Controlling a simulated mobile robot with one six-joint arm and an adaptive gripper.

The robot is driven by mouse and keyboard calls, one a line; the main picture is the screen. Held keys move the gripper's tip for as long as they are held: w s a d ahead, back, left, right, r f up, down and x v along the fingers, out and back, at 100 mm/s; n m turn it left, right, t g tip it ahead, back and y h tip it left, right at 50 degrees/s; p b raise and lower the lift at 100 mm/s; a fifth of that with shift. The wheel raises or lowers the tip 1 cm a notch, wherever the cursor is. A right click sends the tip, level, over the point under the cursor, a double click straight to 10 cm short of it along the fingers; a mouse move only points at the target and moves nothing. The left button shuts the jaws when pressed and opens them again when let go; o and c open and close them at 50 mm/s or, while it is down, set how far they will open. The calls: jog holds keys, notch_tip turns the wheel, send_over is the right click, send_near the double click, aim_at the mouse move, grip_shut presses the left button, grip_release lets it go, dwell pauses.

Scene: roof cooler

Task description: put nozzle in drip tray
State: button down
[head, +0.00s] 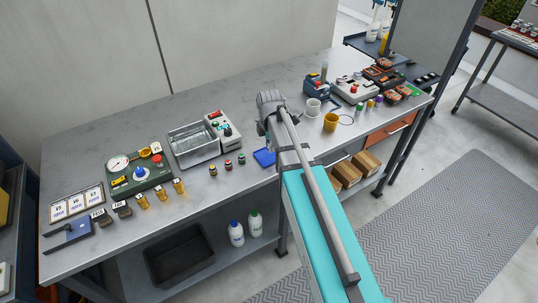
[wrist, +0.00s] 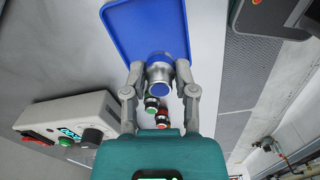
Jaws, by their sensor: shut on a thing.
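My gripper (wrist: 160,72) is shut on a nozzle (wrist: 160,89), a short grey metal piece with a blue round end. In the wrist view the nozzle overlaps the near edge of the blue drip tray (wrist: 146,30); whether it touches the tray is unclear. The flat drip tray also shows in the head view (head: 264,157), on the bench, partly hidden by my arm. My gripper's fingers and the held nozzle are mostly hidden by my arm there. Small nozzles with green (wrist: 152,103) and red (wrist: 162,120) tops stand beyond my fingers in the wrist view.
A grey control box (head: 223,130) and a metal basin (head: 193,144) stand left of the tray.

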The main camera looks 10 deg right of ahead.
aim_at(269, 156)
jog(key=shift+w+f, duration=0.1)
dwell(0.3)
jog(key=shift+w+f+b, duration=0.5)
jog(key=shift+f+b, duration=0.15)
jog(key=shift+b, duration=0.05)
jog(key=shift+s+f+b, duration=0.1)
jog(key=shift+f+b, duration=1.25)
jog(key=shift+f, duration=0.15)
jog(key=shift+c, duration=2)
grip_release()
jog(key=shift+r, duration=0.2)
notch_tip(269, 156, up, 12)
jog(key=p, duration=1.2)
